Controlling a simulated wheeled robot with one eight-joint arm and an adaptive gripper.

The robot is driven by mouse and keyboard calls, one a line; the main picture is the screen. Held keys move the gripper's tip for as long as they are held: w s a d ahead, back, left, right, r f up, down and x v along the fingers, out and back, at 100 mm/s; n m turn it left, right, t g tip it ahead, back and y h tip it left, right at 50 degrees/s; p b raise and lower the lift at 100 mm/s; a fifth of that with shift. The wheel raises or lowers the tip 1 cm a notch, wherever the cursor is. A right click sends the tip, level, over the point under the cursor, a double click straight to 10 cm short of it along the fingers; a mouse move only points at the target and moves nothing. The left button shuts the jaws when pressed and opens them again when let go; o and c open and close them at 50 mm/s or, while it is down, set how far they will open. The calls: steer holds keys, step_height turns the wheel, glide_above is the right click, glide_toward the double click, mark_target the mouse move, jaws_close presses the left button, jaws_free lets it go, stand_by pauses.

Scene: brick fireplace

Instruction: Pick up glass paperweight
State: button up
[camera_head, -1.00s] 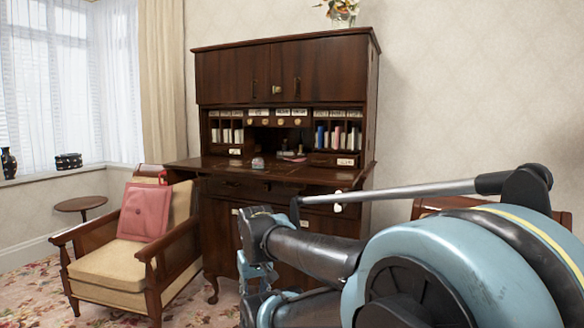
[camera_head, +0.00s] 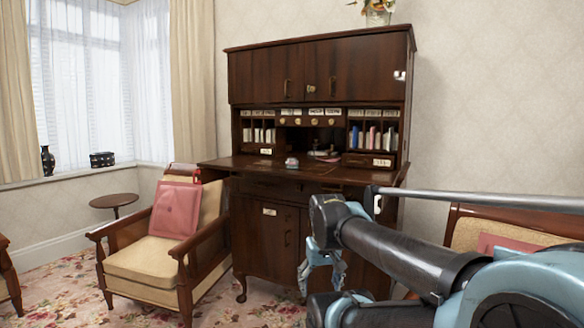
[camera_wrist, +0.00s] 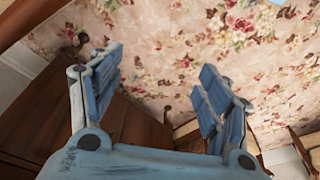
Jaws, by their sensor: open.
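A small rounded object that looks like the glass paperweight (camera_head: 292,163) sits on the desk's fold-down writing surface (camera_head: 240,163), left of the middle. It is small and its detail is hard to make out. My gripper (camera_head: 322,285) hangs in front of the desk's lower cabinet, below the writing surface and apart from the paperweight. In the wrist view my gripper (camera_wrist: 160,90) has its two blue fingers spread wide with nothing between them. The floral carpet and dark wood lie beyond the fingers, and the paperweight is not in that view.
A wooden armchair with a pink cushion (camera_head: 176,208) stands left of the desk. A second armchair (camera_head: 470,232) is at the right, partly behind my arm. A small round table (camera_head: 114,201) stands by the window. Books and other items (camera_head: 372,136) fill the desk's cubbyholes.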

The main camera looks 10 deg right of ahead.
steer(key=w+r+t, duration=0.1)
steer(key=w+r, duration=2.2)
steer(key=r, duration=0.3)
step_height(320, 180, up, 16)
steer(key=t, duration=0.1)
glide_above(293, 158)
steer(key=s, duration=0.6)
steer(key=x, duration=1.1)
steer(key=shift+w+d+f, duration=0.25)
steer(key=shift+w, duration=0.1)
steer(key=shift+a+x, duration=0.15)
steer(key=shift+x, duration=1.15)
steer(key=shift+a+x, duration=0.15)
steer(key=shift+x, duration=1.15)
steer(key=shift+w, duration=0.1)
steer(key=shift+c, duration=0.2)
steer(key=c, duration=1.3)
